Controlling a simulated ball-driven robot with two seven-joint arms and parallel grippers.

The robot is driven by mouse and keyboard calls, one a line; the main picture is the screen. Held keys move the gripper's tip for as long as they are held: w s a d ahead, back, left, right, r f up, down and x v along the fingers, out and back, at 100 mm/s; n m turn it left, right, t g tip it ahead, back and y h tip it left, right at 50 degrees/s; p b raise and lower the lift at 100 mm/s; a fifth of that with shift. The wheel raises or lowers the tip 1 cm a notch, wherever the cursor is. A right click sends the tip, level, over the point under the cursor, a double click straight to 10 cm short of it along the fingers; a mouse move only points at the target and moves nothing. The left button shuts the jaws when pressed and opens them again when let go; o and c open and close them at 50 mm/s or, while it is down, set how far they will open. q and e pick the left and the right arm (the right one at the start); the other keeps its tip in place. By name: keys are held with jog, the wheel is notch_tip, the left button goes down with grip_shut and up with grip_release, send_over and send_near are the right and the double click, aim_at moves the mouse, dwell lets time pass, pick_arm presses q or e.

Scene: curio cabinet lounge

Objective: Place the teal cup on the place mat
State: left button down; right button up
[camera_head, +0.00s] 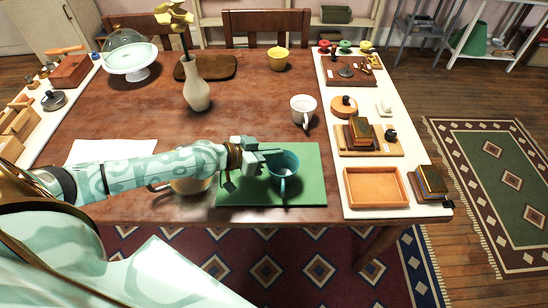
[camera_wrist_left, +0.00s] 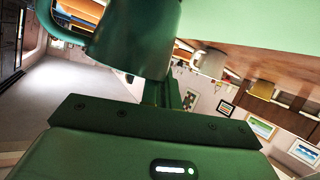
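The teal cup (camera_head: 284,163) is at the right half of the green place mat (camera_head: 235,193), with its handle toward the front edge. I cannot tell whether its base rests on the mat or hangs just above it. My left gripper (camera_head: 266,159) comes in from the left, with its fingers at the cup's left side and rim. In the left wrist view the cup (camera_wrist_left: 135,38) fills the upper middle, close against the finger parts (camera_wrist_left: 167,93). The cup hides the fingertips there, so whether they grip it is unclear. My right gripper is not in view.
A tan bowl-like vessel (camera_head: 190,185) stands left of the mat, partly under my arm. A white mug (camera_head: 303,110) and a vase (camera_head: 196,92) stand behind. An orange tray (camera_head: 376,187) sits on the right-hand white strip. The table between mug and vase is clear.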

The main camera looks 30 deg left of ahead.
pick_arm(q)
jog(key=shift+f, duration=0.3)
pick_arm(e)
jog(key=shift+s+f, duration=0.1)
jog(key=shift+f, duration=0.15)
pick_arm(q)
jog(key=shift+f, duration=0.15)
jog(key=c, duration=1.6)
grip_release()
jog(key=shift+c, duration=0.2)
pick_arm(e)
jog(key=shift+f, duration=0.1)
pick_arm(q)
jog(key=shift+r, duration=0.3)
jog(key=p+v, duration=0.2)
jog(key=v, duration=1)
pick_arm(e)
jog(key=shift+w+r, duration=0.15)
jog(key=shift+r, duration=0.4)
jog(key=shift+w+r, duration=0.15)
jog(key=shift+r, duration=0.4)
pick_arm(q)
jog(key=shift+f, duration=0.15)
